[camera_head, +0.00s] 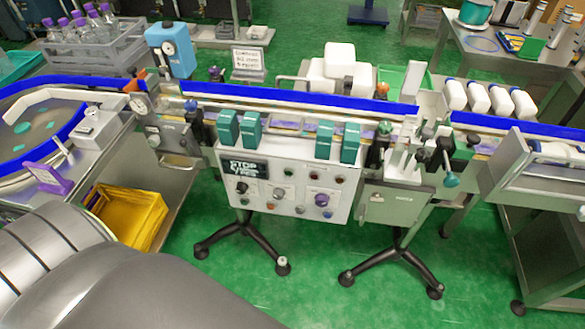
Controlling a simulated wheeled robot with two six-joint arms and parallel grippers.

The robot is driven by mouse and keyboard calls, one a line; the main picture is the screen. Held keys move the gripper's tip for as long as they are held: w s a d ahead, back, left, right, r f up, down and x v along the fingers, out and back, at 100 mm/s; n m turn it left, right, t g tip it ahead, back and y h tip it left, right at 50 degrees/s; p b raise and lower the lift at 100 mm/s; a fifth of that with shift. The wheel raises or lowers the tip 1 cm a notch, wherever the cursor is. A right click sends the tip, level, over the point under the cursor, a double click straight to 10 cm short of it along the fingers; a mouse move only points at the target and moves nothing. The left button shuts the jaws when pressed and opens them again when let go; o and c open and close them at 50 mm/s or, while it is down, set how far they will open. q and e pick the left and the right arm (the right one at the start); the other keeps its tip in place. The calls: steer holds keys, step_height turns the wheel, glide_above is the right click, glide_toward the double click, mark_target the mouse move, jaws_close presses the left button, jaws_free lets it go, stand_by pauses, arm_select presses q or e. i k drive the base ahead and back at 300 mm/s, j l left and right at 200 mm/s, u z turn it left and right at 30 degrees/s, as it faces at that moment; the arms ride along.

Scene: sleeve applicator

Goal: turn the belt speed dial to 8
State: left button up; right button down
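The control panel (262,205) hangs on the front of the conveyor, near the middle of the head view. It carries a black knob (241,188), a pale round dial (279,193) and a larger purple knob (321,200), with several small coloured buttons around them. The labels and scale marks are too small to read, so I cannot tell which is the belt speed dial or where it points. A dark display (243,168) at the panel's upper left shows pale letters. Neither of my grippers shows; a large grey link of mine fills the lower left.
A yellow crate (128,215) sits at the left, and a grey cabinet (392,206) stands right of the panel. Black stand legs (240,240) spread over the green floor.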

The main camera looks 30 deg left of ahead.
mark_target(241, 188)
steer(key=u, duration=1.4)
